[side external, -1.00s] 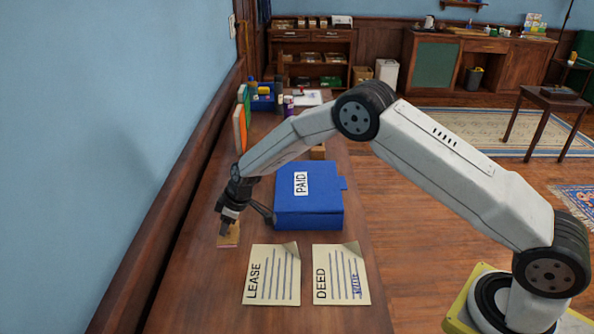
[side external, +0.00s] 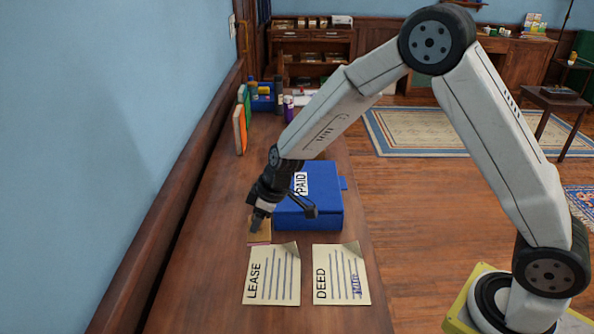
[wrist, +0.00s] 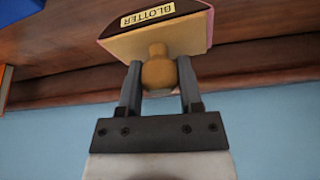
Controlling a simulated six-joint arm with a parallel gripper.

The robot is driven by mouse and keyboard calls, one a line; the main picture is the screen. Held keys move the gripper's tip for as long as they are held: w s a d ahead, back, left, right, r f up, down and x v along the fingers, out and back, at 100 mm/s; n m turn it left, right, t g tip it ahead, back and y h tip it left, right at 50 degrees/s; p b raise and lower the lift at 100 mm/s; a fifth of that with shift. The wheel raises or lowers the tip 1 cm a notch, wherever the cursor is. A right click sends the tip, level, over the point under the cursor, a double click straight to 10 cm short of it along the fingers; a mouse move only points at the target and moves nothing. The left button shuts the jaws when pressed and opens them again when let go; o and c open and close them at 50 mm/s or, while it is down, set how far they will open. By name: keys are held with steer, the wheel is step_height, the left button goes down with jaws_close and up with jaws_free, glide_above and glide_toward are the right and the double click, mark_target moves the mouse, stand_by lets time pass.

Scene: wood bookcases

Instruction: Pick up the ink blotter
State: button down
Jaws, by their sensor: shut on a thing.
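The ink blotter (wrist: 150,42) has a tan body, a dark curved side with a "BLOTTER" label, a pink edge and a round wooden knob (wrist: 158,72). In the wrist view my gripper (wrist: 158,85) is shut on this knob, one finger on each side. In the side view the blotter (side external: 259,232) shows as a small tan block below my gripper (side external: 256,225), just left of the blue box and behind the lease paper. It seems raised off the desk, but the height is hard to judge.
The blue "PAID" box (side external: 310,212) stands close to the right of my gripper. The lease (side external: 272,275) and deed (side external: 341,275) papers lie in front. Books (side external: 241,128) and bottles (side external: 289,108) stand farther back.

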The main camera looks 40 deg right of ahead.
steer(key=shift+s+d+r, duration=0.15)
steer(key=shift+s+r, duration=0.2)
steer(key=shift+s, duration=0.4)
steer(key=shift+s+d+r, duration=0.1)
steer(key=shift+s+d, duration=0.1)
steer(key=shift+d, duration=0.2)
steer(key=s+d+r+m+t+h, duration=0.1)
steer(key=s+d+m+h, duration=0.1)
steer(key=s+d+m, duration=0.5)
steer(key=shift+s+d+r+m+h, duration=0.35)
steer(key=shift+s+d, duration=0.3)
steer(key=shift+d, duration=0.55)
steer(key=shift+r, duration=0.15)
